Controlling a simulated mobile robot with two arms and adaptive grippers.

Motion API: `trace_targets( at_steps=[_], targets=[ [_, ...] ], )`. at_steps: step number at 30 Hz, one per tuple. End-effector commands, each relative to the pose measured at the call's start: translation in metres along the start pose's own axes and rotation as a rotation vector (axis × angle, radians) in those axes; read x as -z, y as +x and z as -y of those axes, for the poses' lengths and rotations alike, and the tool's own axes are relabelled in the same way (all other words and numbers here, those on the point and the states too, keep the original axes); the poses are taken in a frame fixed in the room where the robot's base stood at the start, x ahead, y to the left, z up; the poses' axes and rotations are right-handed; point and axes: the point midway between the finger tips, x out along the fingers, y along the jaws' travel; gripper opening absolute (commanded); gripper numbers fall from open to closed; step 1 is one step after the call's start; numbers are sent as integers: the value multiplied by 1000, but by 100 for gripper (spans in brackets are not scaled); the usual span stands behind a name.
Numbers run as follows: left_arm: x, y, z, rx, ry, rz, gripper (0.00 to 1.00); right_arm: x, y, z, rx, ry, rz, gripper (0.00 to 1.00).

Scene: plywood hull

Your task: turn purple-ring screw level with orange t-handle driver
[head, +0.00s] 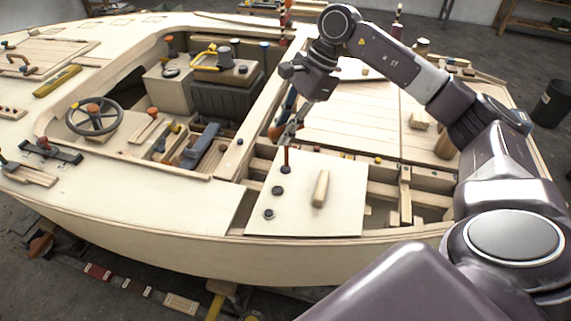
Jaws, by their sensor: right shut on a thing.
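My right gripper (291,134) points down over the pale plywood panel (343,205) at the near side of the hull. It is shut on what looks like the orange t-handle driver (286,157), seen as a thin upright orange-brown piece below the fingers. The driver's lower end meets or stands just over the farthest dark screw (285,169). Two more dark screws, a middle one (277,190) and a near one (268,213), sit in a row on the panel. Ring colours are too small to tell, so I cannot say which is purple. My left gripper is out of view.
A pale wooden block (320,188) stands on the panel right of the screws. Open framed bays (405,190) lie right of the panel. A steering wheel (94,116) and a dark-fronted box (227,92) are to the left.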

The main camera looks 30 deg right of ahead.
Motion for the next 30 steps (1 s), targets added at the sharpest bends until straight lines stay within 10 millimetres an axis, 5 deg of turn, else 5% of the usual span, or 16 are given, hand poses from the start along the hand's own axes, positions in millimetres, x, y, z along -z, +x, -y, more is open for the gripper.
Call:
trace_targets(
  at_steps=[24, 30],
  targets=[
    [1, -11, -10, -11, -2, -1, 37, -1, -1, -5, -390, -867, 106, 0],
    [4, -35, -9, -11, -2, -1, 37, -3, -7, -7, -484, -1070, 129, 0]
  ],
)
